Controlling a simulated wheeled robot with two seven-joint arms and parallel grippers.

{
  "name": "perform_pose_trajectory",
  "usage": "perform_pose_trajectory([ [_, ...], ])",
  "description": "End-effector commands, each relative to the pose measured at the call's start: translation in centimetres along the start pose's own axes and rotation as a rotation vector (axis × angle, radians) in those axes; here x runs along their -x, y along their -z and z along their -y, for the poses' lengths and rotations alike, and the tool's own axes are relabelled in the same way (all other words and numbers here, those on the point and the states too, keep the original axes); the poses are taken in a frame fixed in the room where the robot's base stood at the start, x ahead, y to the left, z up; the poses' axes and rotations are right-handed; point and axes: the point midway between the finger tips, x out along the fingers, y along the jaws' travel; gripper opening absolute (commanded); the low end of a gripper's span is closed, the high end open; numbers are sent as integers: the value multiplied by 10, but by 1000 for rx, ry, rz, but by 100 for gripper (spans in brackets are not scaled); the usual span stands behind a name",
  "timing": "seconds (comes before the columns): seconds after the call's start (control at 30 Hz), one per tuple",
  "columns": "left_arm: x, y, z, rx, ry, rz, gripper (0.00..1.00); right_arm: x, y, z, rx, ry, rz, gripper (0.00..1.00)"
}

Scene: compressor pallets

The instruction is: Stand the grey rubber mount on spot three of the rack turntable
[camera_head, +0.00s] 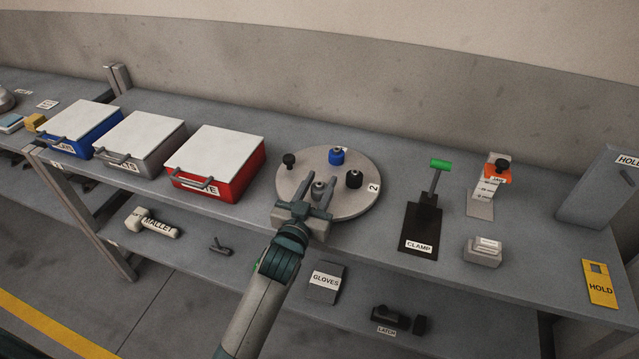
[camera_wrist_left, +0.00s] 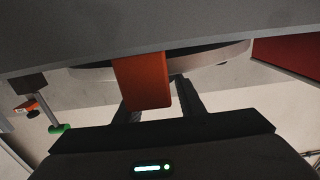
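The round rack turntable (camera_head: 340,205) stands on the bench, and its rim shows in the wrist view (camera_wrist_left: 225,54). A grey mount (camera_head: 318,188) with a metal stud stands near its front edge, between the fingers of my left gripper (camera_head: 315,190). The fingers are apart; I cannot see them touching the mount. A blue mount (camera_head: 336,156) and two black mounts (camera_head: 289,160) (camera_head: 354,179) also stand on the turntable. A "2" label (camera_head: 374,187) is at its right rim. I cannot make out a "3". An orange plate (camera_wrist_left: 143,80) at the fingers in the wrist view partly hides them.
A red box (camera_head: 215,165), a grey box (camera_head: 140,140) and a blue box (camera_head: 82,130) stand to the left. Gloves (camera_head: 326,282) lie on the lower shelf.

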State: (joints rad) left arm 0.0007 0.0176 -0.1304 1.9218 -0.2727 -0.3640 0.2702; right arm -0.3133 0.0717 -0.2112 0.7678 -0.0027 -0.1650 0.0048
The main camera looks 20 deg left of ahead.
Motion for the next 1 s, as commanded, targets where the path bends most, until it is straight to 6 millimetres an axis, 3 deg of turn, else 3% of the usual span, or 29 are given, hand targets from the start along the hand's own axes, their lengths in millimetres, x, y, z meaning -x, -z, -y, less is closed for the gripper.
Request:
perform_pose_trajectory([
  [0.53, 4, 2, 0, 0, 0, 1, 51, 0, -1, 0, 0, 0, 2, 44],
  [0.73, 27, 0, 0, 1, 0, 1, 51, -4, 2, 0, 0, 0, -12, 44],
  [1.0, 76, 0, 0, 0, 0, 2, 51, -8, 39, 4, 1, 5, -100, 44],
])
